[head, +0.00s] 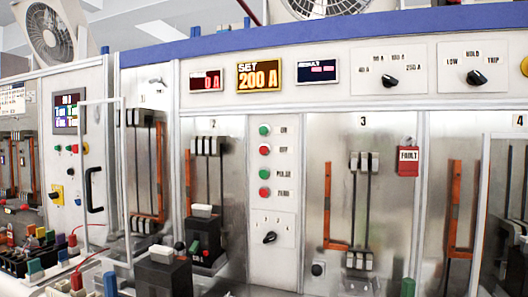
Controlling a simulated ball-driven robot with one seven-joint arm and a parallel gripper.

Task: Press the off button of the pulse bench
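The pulse bench panel (284,224) stands ahead in the head view, with a column of round buttons at its middle. The off button (264,151) is red and sits second from the top, beside the label OFF. The green ON button (264,131) is just above it. The green PULSE button (264,173) and the red ZERO button (264,192) are below it. Nothing covers these buttons. The red display (206,81) reads 0 A and the yellow SET display (259,75) reads 200 A. My gripper is not in view.
A rotary knob (269,238) sits below the buttons. Bay 2 holds a black breaker (206,238); another black breaker (163,275) stands nearer, at the bottom. A red FAULT tag (408,161) hangs in bay 3. Several small parts crowd the lower left.

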